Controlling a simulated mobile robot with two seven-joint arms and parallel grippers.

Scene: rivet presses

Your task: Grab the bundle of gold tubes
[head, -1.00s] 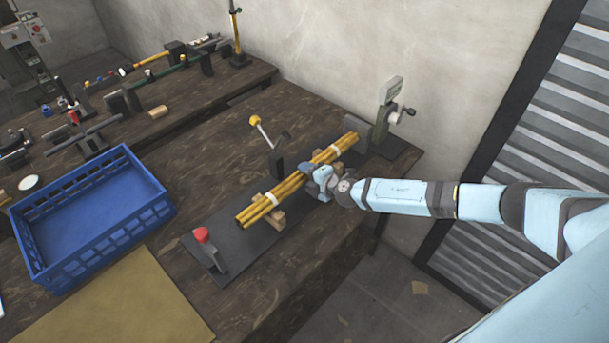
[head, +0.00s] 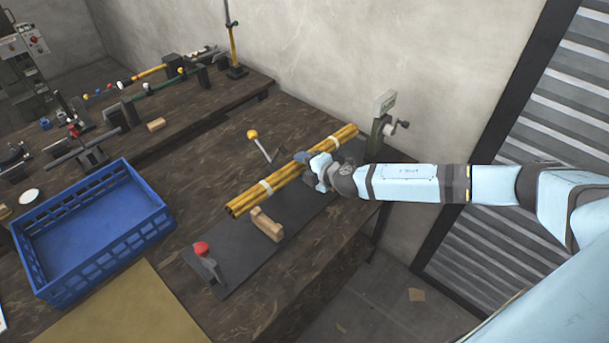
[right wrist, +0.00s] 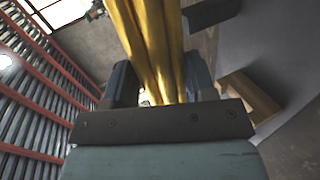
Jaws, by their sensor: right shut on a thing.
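The bundle of gold tubes (head: 254,194) is tied with light bands and lies slanted across the head view. My right gripper (head: 308,164) is shut around the bundle near its middle. The bundle is held up, clear of the wooden cradle block (head: 267,225) on the dark base plate (head: 236,268). In the right wrist view the gold tubes (right wrist: 150,45) run between the fingers. The gripper hides part of the bundle in the head view. My left gripper is not in view.
A blue crate (head: 152,225) stands empty at the left. A red-knobbed stop (head: 203,254) is at the plate's near end, a yellow-knobbed lever (head: 262,147) behind the bundle, and a hand-crank device (head: 384,117) at the far end. A tan mat (head: 125,305) lies in front.

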